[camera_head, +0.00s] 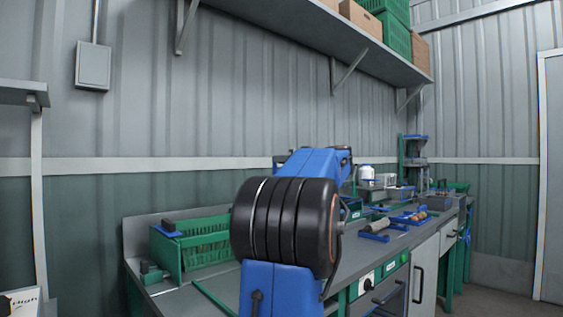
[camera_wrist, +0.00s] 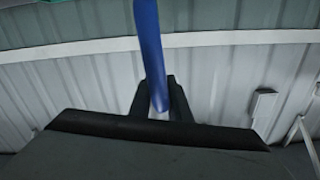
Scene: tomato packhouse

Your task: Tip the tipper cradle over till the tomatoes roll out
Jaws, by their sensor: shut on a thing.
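My gripper (camera_wrist: 157,95) shows in the wrist view with its two dark fingers shut on a blue bar (camera_wrist: 149,45). The bar runs up and away from the fingers; its far end leaves the top of the picture. I cannot tell from this view what the bar belongs to. In the head view my own arm covers the middle of the bench and hides the gripper. A small blue tray (camera_head: 403,221) with a few red and orange round things, perhaps tomatoes (camera_head: 421,211), lies on the bench to the right. I cannot make out the tipper cradle for sure.
A green crate (camera_head: 207,243) stands on the left of the grey bench (camera_head: 357,262). A grey roller on a blue stand (camera_head: 374,236) lies right of my arm. A shelf (camera_head: 300,27) with boxes hangs above. A grey wall box (camera_head: 93,66) is at upper left.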

